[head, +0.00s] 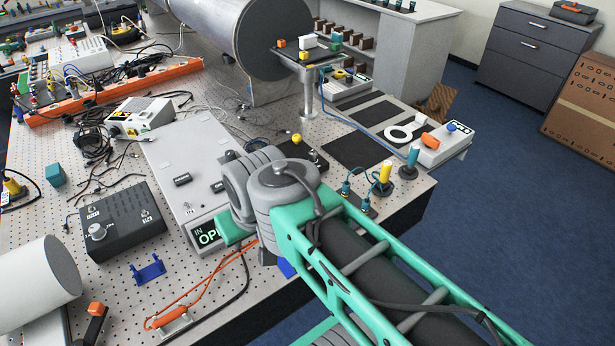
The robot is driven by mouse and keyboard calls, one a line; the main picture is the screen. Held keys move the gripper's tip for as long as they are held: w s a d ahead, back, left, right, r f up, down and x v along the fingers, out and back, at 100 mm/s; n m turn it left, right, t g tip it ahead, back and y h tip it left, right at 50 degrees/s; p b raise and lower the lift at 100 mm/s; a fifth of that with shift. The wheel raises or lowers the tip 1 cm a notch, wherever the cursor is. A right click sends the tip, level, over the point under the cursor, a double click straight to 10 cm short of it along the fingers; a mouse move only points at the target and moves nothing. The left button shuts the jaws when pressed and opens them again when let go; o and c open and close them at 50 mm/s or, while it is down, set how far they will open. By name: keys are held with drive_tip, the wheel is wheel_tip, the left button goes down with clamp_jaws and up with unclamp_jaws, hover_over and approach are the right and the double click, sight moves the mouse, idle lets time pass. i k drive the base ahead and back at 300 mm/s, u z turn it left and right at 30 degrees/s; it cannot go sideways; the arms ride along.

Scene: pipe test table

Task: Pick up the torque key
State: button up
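I cannot tell for sure which object is the torque key. An orange-handled tool with an orange cord (165,318) lies at the front edge of the perforated table. A dark tool with an orange end (95,318) is at the lower left, beside a white cylinder. A white ring-shaped piece with a stem (404,132) lies on a dark mat at the right end of the table. My arm reaches in from the lower right, with its grey wrist over the table's front edge. My gripper's fingers do not show; the wrist and arm hide that area.
A grey panel box (190,165) and a black knob box (118,222) stand near my wrist. A small blue bracket (148,270) lies in front. Yellow and teal plugs (385,175) stand at the right corner. A large metal pipe (245,35) crosses the back. Cables clutter the left.

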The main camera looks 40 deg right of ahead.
sight(387, 167)
drive_tip(key=u, duration=3.05)
drive_tip(key=k, duration=2)
drive_tip(key=z, duration=0.8)
